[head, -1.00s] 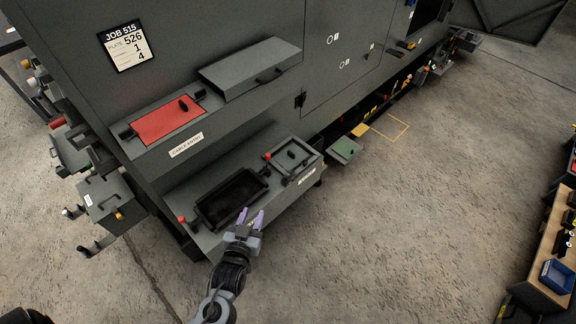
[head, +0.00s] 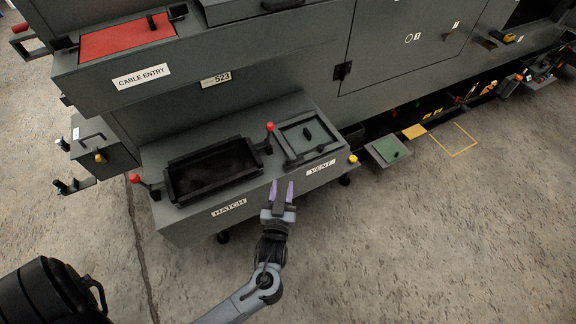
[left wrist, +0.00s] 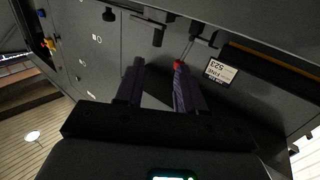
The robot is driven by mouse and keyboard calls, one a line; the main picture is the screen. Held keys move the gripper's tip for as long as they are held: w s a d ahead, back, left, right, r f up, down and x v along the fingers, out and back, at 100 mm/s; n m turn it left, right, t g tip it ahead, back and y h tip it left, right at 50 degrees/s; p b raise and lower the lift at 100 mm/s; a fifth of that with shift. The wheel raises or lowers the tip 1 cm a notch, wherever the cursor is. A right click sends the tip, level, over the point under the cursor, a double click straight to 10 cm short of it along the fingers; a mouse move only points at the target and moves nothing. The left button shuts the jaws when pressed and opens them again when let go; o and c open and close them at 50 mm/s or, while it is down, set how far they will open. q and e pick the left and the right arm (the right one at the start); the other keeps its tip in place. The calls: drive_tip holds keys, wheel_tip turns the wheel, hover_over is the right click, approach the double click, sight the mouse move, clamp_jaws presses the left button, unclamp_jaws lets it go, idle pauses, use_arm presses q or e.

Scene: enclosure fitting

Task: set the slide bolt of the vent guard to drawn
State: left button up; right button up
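The vent guard (head: 306,137) is a green panel with a dark knob in a grey frame, on the low ledge above the VENT label (head: 321,167). A red-knobbed lever (head: 270,127) stands at its left edge and a yellow knob (head: 353,159) at its right end. I cannot tell which part is the slide bolt. My left gripper (head: 281,187) has its purple fingers apart and empty, in front of the ledge between the HATCH and VENT labels. In the left wrist view the open left gripper (left wrist: 157,68) has a red knob (left wrist: 178,64) beyond one finger. My right gripper is not in view.
The open black-rimmed hatch (head: 213,171) lies left of the vent, with another red knob (head: 134,178) at its left. A green plate (head: 389,149) sits low to the right. The cabinet wall rises behind. The concrete floor (head: 430,240) in front is clear.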

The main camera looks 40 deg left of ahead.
sight(288, 162)
use_arm(q)
drive_tip(key=b+x, duration=0.1)
drive_tip(key=x, duration=1)
drive_tip(key=shift+w+d+r, duration=0.1)
drive_tip(key=shift+w+d, duration=0.05)
clamp_jaws()
